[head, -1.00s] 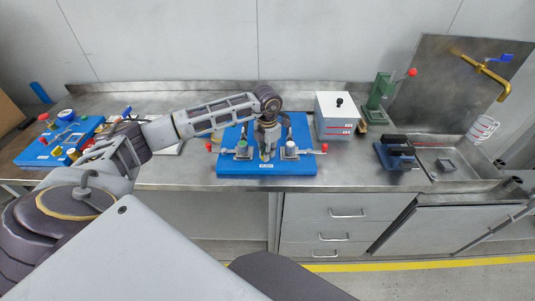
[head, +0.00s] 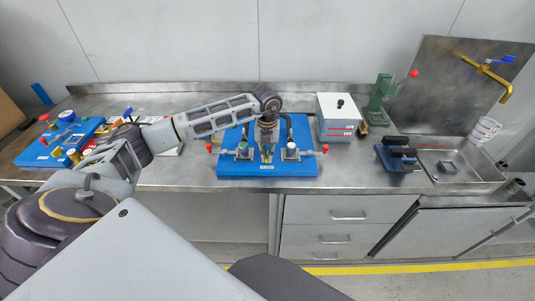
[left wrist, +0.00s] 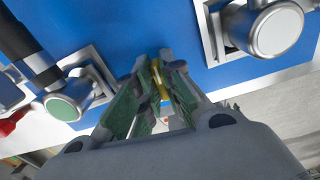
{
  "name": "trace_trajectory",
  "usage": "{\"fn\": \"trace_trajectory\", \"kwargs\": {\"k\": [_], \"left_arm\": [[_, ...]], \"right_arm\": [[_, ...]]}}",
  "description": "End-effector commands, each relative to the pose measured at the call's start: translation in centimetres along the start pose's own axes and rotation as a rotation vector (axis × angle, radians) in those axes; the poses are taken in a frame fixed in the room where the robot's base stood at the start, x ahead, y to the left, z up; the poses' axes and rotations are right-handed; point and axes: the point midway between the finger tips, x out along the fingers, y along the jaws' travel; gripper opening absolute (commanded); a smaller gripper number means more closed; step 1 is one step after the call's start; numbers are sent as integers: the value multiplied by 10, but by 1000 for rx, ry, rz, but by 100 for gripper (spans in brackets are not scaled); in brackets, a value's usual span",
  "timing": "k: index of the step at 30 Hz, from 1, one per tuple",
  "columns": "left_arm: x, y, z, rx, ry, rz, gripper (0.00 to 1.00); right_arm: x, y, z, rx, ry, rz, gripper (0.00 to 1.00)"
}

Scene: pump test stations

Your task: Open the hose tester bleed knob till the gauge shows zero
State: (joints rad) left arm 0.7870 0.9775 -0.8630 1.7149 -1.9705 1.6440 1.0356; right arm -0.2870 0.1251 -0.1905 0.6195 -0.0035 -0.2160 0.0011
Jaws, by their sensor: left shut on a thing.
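The blue board (head: 228,168), seemingly the hose tester, lies flat on the middle of the bench. It carries a green-capped round fitting (head: 243,150) on the left and a grey round fitting (head: 291,152) on the right. My left gripper (head: 267,156) points down between them, low over the board. In the left wrist view its fingers (left wrist: 158,92) are closed around a small brass-yellow piece (left wrist: 159,80), likely the bleed knob. Most of that piece is hidden by the fingers. No readable gauge shows; my arm covers part of the board. My right gripper is out of view.
Another blue board (head: 50,153) with coloured fittings stands at the far left. Red-tipped levers (head: 324,149) stick out beside the fittings.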

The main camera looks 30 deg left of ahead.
Motion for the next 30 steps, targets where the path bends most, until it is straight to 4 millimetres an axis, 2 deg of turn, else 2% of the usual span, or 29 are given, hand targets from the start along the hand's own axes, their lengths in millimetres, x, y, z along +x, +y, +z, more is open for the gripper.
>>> {"fn": "trace_trajectory", "kwargs": {"k": [14, 22, 23, 27, 30], "left_arm": [[-2, 0, 2, -104, -5, -2, 0], [-2, 0, 2, -105, -5, -3, 0], [-2, 1, 2, -105, -5, -3, 12], [-2, 0, 2, -104, -4, -2, 30], [-1, 0, 1, -103, -3, -2, 31]], "right_arm": [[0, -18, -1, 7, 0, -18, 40], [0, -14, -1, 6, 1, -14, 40], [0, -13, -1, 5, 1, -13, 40], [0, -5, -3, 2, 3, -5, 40], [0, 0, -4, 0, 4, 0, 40]]}}
